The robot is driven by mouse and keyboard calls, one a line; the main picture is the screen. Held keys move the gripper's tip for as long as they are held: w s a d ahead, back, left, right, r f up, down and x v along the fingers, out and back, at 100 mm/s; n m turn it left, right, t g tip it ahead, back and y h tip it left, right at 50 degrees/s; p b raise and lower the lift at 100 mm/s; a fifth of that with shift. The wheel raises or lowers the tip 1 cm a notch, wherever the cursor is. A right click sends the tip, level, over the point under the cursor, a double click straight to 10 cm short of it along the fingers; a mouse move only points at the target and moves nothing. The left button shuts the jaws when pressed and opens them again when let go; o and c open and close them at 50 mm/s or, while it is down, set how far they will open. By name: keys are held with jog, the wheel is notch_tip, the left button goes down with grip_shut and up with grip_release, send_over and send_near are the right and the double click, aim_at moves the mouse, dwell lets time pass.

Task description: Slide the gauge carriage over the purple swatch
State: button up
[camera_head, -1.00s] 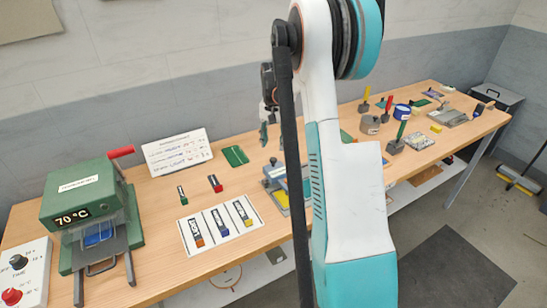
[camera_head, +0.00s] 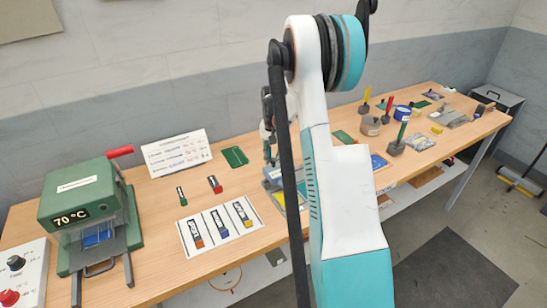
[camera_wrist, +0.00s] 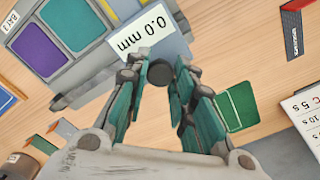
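The gauge carriage (camera_wrist: 178,48) is a grey-blue block with a white "0.0 mm" display and a round black knob (camera_wrist: 160,72), seen in the wrist view. In the head view the gauge (camera_head: 272,175) stands mid-table, partly behind my arm. The purple swatch (camera_wrist: 38,48) lies on the grey plate left of the carriage in the wrist view, beside a teal swatch (camera_wrist: 72,22). The carriage is not over either of these. My gripper (camera_wrist: 160,78) is open, with its fingers on both sides of the knob; contact is not clear. It also shows in the head view (camera_head: 270,152).
A green card (camera_wrist: 237,106) lies right of my gripper in the wrist view. A white card with colour samples (camera_head: 219,224) and a green press (camera_head: 90,215) are left of the gauge in the head view. Several stamps and tools stand at the right.

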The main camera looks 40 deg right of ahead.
grip_shut()
jog(key=s+d, duration=0.2)
jog(key=d, duration=0.7)
jog(key=s+d+b, duration=0.1)
jog(key=s+d, duration=0.1)
jog(key=d, duration=0.7)
jog(key=shift+s+d, duration=0.25)
jog(key=shift+d, duration=0.1)
jog(key=shift+d+r, duration=0.1)
jog(key=o, duration=0.7)
grip_release()
jog(key=shift+o, duration=0.8)
jog(key=shift+d, duration=0.15)
